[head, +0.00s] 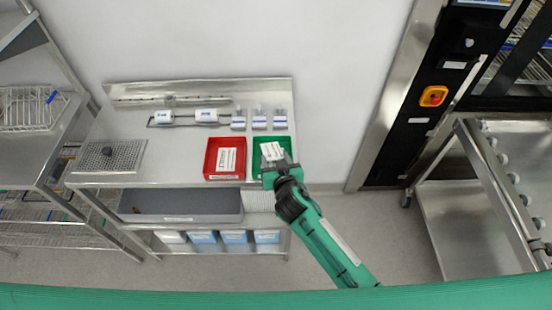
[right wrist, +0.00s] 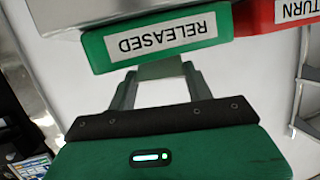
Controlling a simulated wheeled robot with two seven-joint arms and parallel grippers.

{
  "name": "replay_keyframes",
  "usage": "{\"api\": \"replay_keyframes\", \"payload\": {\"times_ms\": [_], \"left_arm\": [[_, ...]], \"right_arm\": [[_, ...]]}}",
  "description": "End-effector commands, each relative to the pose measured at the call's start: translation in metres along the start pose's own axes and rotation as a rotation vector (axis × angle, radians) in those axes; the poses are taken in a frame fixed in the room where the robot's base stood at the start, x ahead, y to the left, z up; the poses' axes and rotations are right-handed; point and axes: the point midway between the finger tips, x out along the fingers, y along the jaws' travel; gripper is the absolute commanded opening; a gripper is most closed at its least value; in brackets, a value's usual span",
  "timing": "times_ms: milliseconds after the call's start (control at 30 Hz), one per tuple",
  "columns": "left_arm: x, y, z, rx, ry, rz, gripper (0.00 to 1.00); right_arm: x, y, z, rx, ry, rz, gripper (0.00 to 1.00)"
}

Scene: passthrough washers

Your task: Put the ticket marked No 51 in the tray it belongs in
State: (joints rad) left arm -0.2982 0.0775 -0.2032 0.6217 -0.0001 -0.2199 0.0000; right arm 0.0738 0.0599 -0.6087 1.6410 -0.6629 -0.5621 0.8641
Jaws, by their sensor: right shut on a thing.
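My right gripper (head: 277,167) is shut on a white ticket (head: 272,151) with dark print too small to read. The ticket is at the green tray (head: 257,172), over its inside; I cannot tell if it touches the tray. The red tray (head: 209,160) stands to the left and holds another white paper (head: 227,159). Its label in the right wrist view (right wrist: 298,10) ends in TURN. My left gripper is out of view.
The trays stand on a steel table (head: 180,155). A grey mesh mat (head: 108,158) lies at the left. The table between mat and red tray is clear.

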Motion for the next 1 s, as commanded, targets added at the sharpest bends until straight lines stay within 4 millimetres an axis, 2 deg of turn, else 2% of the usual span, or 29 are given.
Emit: {"api": "replay_keyframes", "payload": {"times_ms": [133,467,500,600,1000], "left_arm": [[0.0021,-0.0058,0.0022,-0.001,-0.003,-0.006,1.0],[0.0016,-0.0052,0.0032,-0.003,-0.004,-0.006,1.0],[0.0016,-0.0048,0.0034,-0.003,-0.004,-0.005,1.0],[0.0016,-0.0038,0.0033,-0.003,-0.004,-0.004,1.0],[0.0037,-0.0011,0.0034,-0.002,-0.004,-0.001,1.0]], "right_arm": [[0.0008,0.0001,0.0023,0.0,0.001,0.0,0.31],[0.0006,0.0,0.0017,0.0,0.001,0.0,0.31],[0.0006,0.0,0.0017,0.001,0.001,0.0,0.57],[0.0006,0.0,0.0017,0.001,0.001,0.0,0.77],[-0.0043,0.0,0.0025,0.002,0.001,0.0,0.77]]}}
